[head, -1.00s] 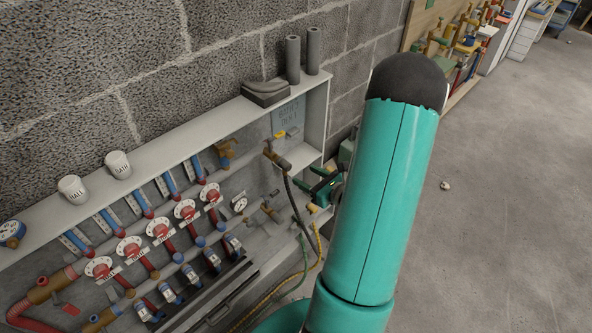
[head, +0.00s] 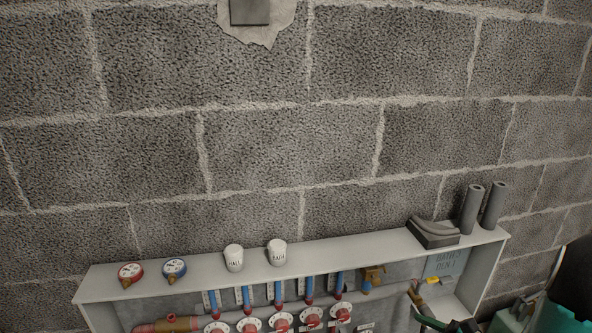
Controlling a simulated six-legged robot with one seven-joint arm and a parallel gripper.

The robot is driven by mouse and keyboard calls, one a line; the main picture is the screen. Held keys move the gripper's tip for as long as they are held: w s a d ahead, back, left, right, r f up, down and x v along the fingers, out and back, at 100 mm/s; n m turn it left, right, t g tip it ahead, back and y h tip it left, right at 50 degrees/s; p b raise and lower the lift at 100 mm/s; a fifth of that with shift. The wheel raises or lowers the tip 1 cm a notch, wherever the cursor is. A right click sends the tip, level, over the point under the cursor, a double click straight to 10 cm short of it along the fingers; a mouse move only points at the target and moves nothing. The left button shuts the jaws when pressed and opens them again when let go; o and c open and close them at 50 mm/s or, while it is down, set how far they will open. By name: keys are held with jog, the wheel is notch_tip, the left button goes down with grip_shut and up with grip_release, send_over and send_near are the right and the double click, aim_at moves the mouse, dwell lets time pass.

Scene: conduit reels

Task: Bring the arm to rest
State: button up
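My arm shows in the head view only as a dark and teal part at the lower right corner.
A shallow white cabinet (head: 200,281) with red-knobbed valves (head: 249,325) stands against the block wall (head: 290,140). On its top are a red gauge (head: 130,273), a blue gauge (head: 174,269), two white cups (head: 234,258), a grey block (head: 433,232) and two grey tubes (head: 472,208).

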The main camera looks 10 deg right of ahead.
jog(key=s+a+r+n+g, duration=0.2)
jog(key=a+r+n+g, duration=0.25)
jog(key=a+n, duration=0.4)
jog(key=s+a+r+n+g, duration=0.3)
jog(key=a+n+g, duration=0.2)
jog(key=a+n, duration=0.3)
jog(key=s+a+r+n+t+h, duration=0.2)
jog(key=r+n+h, duration=0.4)
jog(key=r+n, duration=0.3)
jog(key=shift+s+a+r+n+h, duration=0.4)
jog(key=shift+s+a+n, duration=0.5)
jog(key=shift+s, duration=0.25)
jog(key=shift+d, duration=0.25)
